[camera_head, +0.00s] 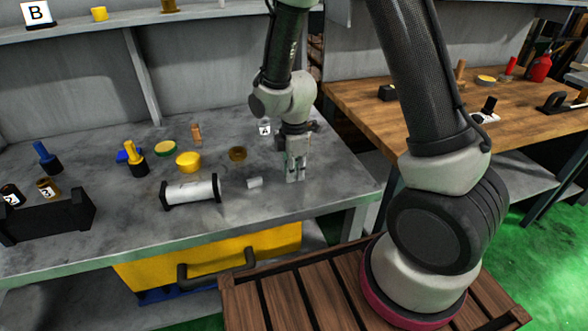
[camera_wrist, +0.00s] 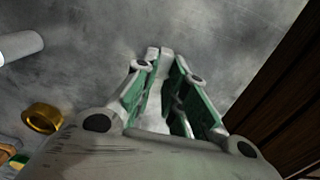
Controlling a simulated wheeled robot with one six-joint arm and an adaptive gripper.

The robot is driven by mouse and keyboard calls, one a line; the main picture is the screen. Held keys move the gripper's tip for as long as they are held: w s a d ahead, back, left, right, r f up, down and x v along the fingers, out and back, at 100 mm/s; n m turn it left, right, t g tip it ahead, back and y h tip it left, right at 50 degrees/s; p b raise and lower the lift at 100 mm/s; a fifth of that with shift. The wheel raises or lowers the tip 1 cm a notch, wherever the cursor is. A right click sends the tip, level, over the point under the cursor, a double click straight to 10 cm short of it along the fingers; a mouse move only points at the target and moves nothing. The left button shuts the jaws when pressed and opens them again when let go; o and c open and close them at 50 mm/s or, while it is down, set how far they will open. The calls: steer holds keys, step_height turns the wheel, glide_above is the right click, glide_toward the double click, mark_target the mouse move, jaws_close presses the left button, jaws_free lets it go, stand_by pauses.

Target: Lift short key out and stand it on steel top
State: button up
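My gripper (camera_head: 295,178) points down over the right part of the grey steel top (camera_head: 325,192). It also shows in the wrist view (camera_wrist: 162,54), with its green-lined fingers close together at the tips. A pale patch shows between the fingers, and I cannot tell whether it is a held thing. I cannot pick out the short key for sure. A black holder (camera_head: 45,221) at the left front has tagged pieces marked 2 (camera_head: 12,196) and 3 (camera_head: 48,187) standing in it. A tag marked 4 (camera_head: 264,128) stands behind my gripper.
A white roller with black ends (camera_head: 190,191), a yellow pot (camera_head: 188,162) and blue and yellow upright pieces stand farther left. The steel top's front right is clear.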

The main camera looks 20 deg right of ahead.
steer(key=o, duration=0.5)
steer(key=shift+c, duration=0.2)
step_height(320, 180, up, 12)
steer(key=s+d+r+m+t, duration=0.4)
steer(key=s+d+r+m, duration=1.2)
steer(key=s+m, duration=0.2)
steer(key=shift+s+r, duration=0.3)
steer(key=shift+s, duration=0.2)
